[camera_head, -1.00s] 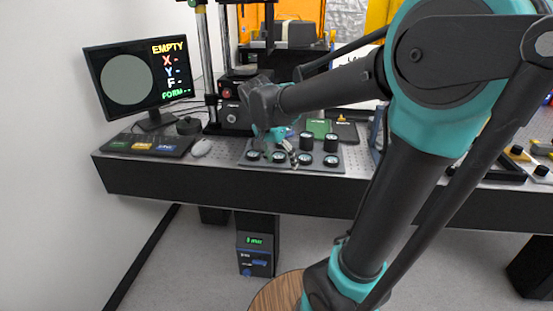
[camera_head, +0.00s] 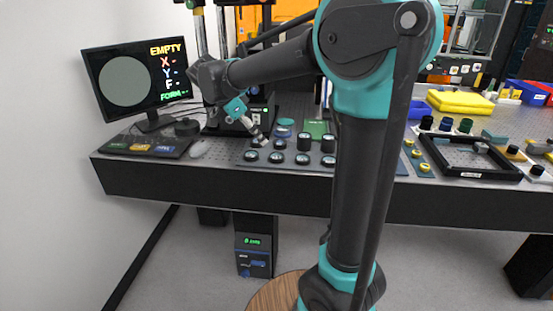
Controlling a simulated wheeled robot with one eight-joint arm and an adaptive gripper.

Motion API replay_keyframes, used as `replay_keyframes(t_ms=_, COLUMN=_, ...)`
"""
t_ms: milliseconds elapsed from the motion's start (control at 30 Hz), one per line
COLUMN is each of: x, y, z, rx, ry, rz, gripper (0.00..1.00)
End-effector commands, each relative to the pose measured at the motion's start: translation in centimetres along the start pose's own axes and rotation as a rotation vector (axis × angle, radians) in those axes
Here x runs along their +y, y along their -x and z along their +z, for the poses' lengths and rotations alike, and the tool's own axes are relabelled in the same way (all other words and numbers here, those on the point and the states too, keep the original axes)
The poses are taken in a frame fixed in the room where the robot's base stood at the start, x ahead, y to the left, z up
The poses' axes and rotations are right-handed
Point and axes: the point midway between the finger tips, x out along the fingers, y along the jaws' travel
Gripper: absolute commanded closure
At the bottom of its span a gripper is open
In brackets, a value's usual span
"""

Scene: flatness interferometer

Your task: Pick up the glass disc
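My gripper (camera_head: 260,138) hangs at the left end of a grey plate (camera_head: 318,168), just above or beside the small round pieces there. It is small and partly merges with the dark pieces, so I cannot tell whether it is open or shut or holds anything. Several dark round holders with pale tops, such as one holder (camera_head: 303,142), stand on the plate. A bluish, glass-like disc (camera_head: 285,122) shows behind the plate, right of my gripper. I cannot tell for certain whether it is the glass disc.
A green pad (camera_head: 317,128) lies behind the plate.

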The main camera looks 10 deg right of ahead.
Motion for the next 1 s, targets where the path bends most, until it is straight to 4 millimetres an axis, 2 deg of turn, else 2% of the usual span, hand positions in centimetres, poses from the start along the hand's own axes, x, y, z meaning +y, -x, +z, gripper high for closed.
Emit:
replay_keyframes(t_ms=100, x=0.0, y=-2.5, z=-0.1, rx=0.0, ry=-0.002, rz=0.002, gripper=0.28)
replay_keyframes(t_ms=300, x=0.0, y=-5.5, z=0.0, rx=0.0, ry=-0.001, rz=0.001, gripper=0.28)
replay_keyframes(t_ms=567, x=-0.1, y=-7.2, z=-0.1, rx=-0.001, ry=0.001, rz=0.001, gripper=0.28)
replay_keyframes(t_ms=833, x=-0.5, y=-10.8, z=-0.5, rx=-0.001, ry=0.0, rz=0.001, gripper=0.28)
replay_keyframes(t_ms=1000, x=-0.5, y=-11.6, z=-0.4, rx=-0.001, ry=0.001, rz=0.0, gripper=0.28)
